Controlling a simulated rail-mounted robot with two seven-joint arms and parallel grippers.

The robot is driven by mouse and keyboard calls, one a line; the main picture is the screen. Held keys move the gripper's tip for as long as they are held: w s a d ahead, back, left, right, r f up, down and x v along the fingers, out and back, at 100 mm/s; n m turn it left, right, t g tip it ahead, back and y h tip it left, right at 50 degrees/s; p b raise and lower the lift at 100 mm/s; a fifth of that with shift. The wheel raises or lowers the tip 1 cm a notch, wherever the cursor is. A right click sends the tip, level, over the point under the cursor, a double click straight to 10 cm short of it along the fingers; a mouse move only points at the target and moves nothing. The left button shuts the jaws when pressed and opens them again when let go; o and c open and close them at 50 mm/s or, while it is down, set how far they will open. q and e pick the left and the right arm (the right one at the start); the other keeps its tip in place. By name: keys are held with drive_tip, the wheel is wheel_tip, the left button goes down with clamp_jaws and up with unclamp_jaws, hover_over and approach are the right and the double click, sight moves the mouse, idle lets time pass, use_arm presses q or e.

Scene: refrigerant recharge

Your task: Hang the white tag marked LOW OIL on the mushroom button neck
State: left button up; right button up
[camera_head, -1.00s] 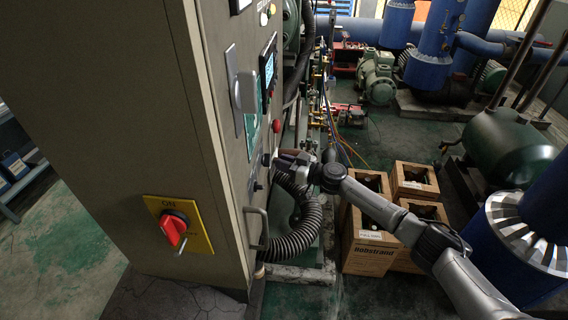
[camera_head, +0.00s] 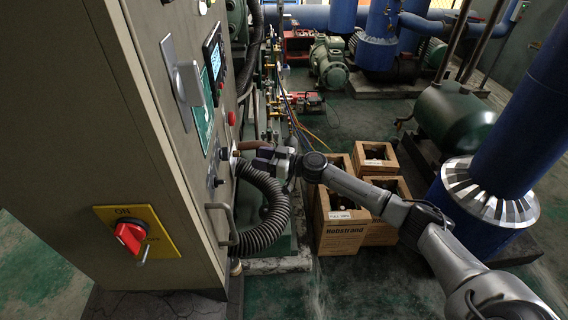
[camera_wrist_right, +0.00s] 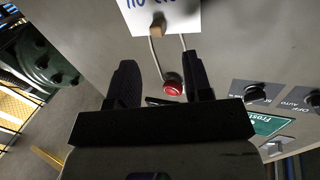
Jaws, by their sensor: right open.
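A white tag (camera_wrist_right: 185,14) with blue lettering shows at the top of the right wrist view, cut off by the frame edge, so its words cannot be fully read. A brown peg-like piece (camera_wrist_right: 157,27) overlaps its lower edge. A pale wire loop (camera_wrist_right: 155,55) runs from the tag toward the red mushroom button (camera_wrist_right: 172,84); whether it circles the neck is unclear. That button is also on the cabinet face in the head view (camera_head: 231,118). My right gripper (camera_wrist_right: 158,62) is open, its fingers either side of the wire and button. It also shows in the head view (camera_head: 262,158). My left gripper is out of view.
The grey cabinet (camera_head: 85,120) fills the left, with a yellow plate and red rotary switch (camera_head: 130,237). A ribbed hose (camera_head: 265,225) curves just below my right gripper. Wooden crates (camera_head: 340,230) stand on the floor under my right arm.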

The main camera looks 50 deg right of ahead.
drive_tip(key=b+v, duration=0.1)
drive_tip(key=v, duration=0.7)
drive_tip(key=shift+r, duration=0.1)
